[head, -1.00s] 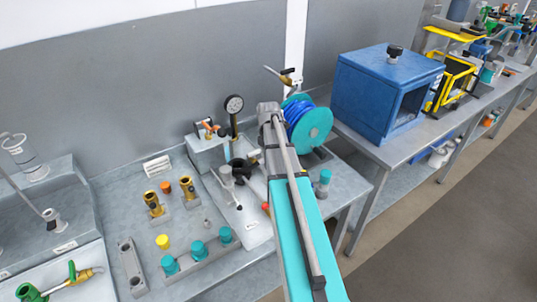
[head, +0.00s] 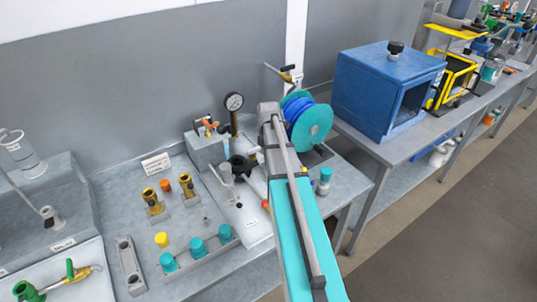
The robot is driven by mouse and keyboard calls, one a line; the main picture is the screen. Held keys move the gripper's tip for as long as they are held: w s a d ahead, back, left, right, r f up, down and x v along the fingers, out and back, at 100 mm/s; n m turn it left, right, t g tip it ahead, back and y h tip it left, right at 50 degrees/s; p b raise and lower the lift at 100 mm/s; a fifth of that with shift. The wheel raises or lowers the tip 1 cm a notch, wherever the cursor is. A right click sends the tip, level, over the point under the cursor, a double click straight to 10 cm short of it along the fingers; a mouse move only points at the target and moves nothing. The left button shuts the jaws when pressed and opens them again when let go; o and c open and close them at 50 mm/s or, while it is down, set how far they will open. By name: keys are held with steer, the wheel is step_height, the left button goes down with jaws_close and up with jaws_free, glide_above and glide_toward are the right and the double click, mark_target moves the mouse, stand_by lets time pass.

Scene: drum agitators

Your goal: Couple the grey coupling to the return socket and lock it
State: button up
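In the head view my arm reaches over the bench, and its wrist ends by the grey block with the gauge. My gripper (head: 241,165) appears as a small dark shape there; its fingers are too small and partly hidden, so I cannot tell if it is open or shut. A small grey cylindrical part (head: 226,172), perhaps the grey coupling, is just left of it; whether they touch is unclear. Two upright brass fittings, a left one (head: 153,202) and a right one (head: 187,186), stand on grey bases to the left. I cannot tell which fitting is the return socket.
A pressure gauge (head: 234,102) rises behind the grey block (head: 207,150). A blue hose reel (head: 307,120) stands right of my wrist. An orange cap (head: 165,185), a yellow cap (head: 162,240) and a rack of teal caps (head: 197,247) are on the bench. A blue box (head: 375,95) is farther right.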

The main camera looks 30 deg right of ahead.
steer(key=shift+f+b, duration=0.35)
stand_by(0.5)
steer(key=o, duration=1.3)
steer(key=shift+c, duration=0.5)
steer(key=shift+r, duration=0.1)
step_height(320, 180, up, 10)
steer(key=p, duration=1)
